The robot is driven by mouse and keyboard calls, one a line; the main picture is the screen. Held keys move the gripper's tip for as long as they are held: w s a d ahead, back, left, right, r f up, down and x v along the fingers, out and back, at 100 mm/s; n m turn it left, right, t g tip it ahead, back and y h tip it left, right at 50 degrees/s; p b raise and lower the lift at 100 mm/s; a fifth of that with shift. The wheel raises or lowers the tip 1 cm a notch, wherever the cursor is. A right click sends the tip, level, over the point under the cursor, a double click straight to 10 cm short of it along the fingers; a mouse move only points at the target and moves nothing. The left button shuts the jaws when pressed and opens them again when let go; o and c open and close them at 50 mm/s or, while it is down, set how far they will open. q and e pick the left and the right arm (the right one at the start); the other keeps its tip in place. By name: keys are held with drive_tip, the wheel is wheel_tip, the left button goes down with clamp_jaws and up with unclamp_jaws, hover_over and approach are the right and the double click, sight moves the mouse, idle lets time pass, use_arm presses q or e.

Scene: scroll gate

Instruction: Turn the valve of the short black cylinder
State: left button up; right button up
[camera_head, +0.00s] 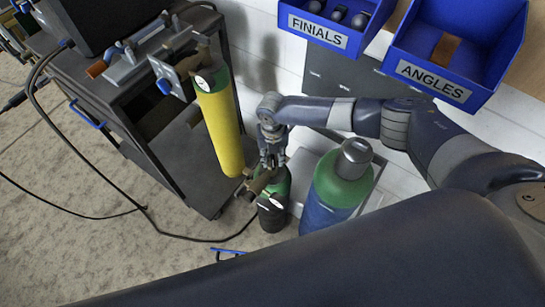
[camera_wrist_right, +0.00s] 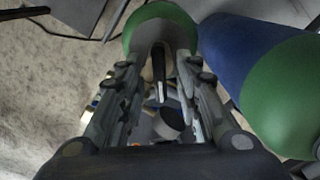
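The short black cylinder (camera_head: 271,217) stands on the floor in the lower middle of the head view. It has a green shoulder and a brownish valve (camera_head: 259,183) on top. My right gripper (camera_head: 271,163) points down right over this valve. In the right wrist view, the fingers of my right gripper (camera_wrist_right: 161,75) are spread, with the valve (camera_wrist_right: 171,118) between them and the green shoulder (camera_wrist_right: 150,17) beyond. The fingers partly hide the valve, and I cannot tell whether they touch it. My left gripper is not in view.
A taller blue cylinder (camera_head: 320,212) with a green shoulder and grey cap stands close on the right. A yellow cylinder (camera_head: 219,125) leans by a dark cart (camera_head: 120,125) on the left. Blue bins (camera_head: 440,83) hang above my right arm. A black cable crosses the floor.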

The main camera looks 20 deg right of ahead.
clamp_jaws()
drive_tip(key=m+p, duration=0.1)
drive_tip(key=m, duration=0.5)
drive_tip(key=shift+s+p, duration=0.1)
drive_tip(key=shift+p, duration=0.2)
drive_tip(key=m+p, duration=0.2)
drive_tip(key=m, duration=0.4)
drive_tip(key=shift+m, duration=0.3)
drive_tip(key=m+p, duration=0.1)
drive_tip(key=m, duration=0.2)
drive_tip(key=shift+m, duration=0.3)
drive_tip(key=m+p, duration=0.1)
drive_tip(key=m, duration=0.2)
drive_tip(key=shift+m+p, duration=0.3)
drive_tip(key=shift+p, duration=0.1)
drive_tip(key=m+p, duration=0.2)
drive_tip(key=m, duration=0.4)
